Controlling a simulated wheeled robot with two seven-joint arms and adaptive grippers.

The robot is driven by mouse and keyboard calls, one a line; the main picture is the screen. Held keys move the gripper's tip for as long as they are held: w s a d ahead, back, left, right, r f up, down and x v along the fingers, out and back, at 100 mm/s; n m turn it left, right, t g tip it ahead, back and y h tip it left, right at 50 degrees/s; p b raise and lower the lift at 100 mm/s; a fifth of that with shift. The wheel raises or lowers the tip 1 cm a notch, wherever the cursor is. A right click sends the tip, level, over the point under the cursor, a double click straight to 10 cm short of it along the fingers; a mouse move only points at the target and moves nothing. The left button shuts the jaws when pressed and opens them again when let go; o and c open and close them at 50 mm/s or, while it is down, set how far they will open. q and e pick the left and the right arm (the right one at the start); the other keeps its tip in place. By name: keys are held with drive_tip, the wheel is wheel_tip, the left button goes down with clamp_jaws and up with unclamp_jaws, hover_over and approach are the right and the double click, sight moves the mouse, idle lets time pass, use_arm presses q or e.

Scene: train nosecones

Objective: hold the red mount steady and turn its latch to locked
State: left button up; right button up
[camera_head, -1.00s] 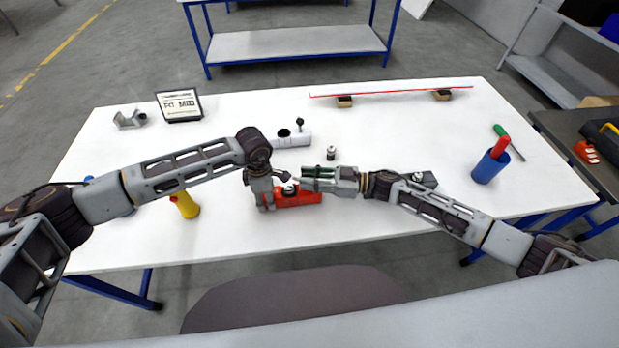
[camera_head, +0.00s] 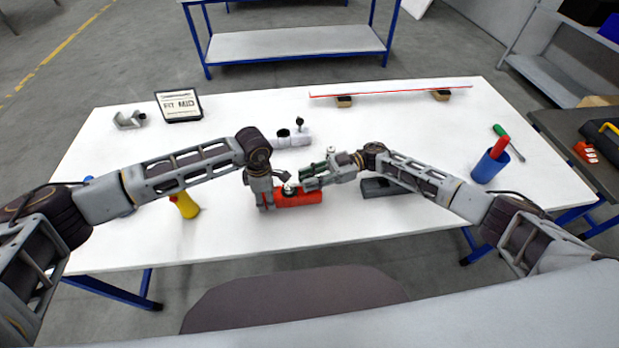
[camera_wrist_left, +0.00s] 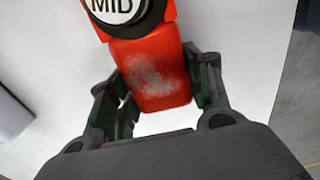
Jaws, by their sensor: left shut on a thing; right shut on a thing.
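The red mount (camera_head: 305,198) lies on the white table near its middle front. My left gripper (camera_head: 266,207) is shut on the mount's left end, with one finger on each side of the red body (camera_wrist_left: 150,77) in the left wrist view. A round knob with a white face marked MID (camera_wrist_left: 118,8) sits on the mount, cut off by the frame's top edge. My right gripper (camera_head: 302,183) is at the mount's top, shut on the small latch part (camera_head: 290,189). The fingertips partly hide the latch, and I cannot read its position.
A dark grey block (camera_head: 380,188) lies right of the mount under my right arm. A yellow object (camera_head: 186,206) stands left. A white-grey fixture (camera_head: 294,138) with a black knob is behind. A blue cup (camera_head: 489,166) stands right. A MID sign (camera_head: 179,105) stands at back left.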

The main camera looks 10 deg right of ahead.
use_arm(q)
drive_tip(key=shift+d+r, duration=0.1)
drive_tip(key=shift+d, duration=0.1)
use_arm(e)
drive_tip(key=shift+a+f+n+g+h, duration=0.15)
drive_tip(key=shift+n+g+h, duration=0.15)
drive_tip(key=shift+n+g, duration=0.45)
drive_tip(key=shift+o, duration=0.2)
drive_tip(key=shift+s+g, duration=0.1)
drive_tip(key=shift+g, duration=0.55)
use_arm(q)
drive_tip(key=shift+w+a, duration=0.1)
use_arm(e)
drive_tip(key=o, duration=1)
drive_tip(key=shift+w+d, duration=0.2)
drive_tip(key=shift+d, duration=0.05)
use_arm(q)
drive_tip(key=shift+a, duration=0.1)
use_arm(e)
drive_tip(key=shift+w+d, duration=0.2)
drive_tip(key=shift+d, duration=0.25)
drive_tip(key=shift+v, duration=5.35)
drive_tip(key=shift+r, duration=0.2)
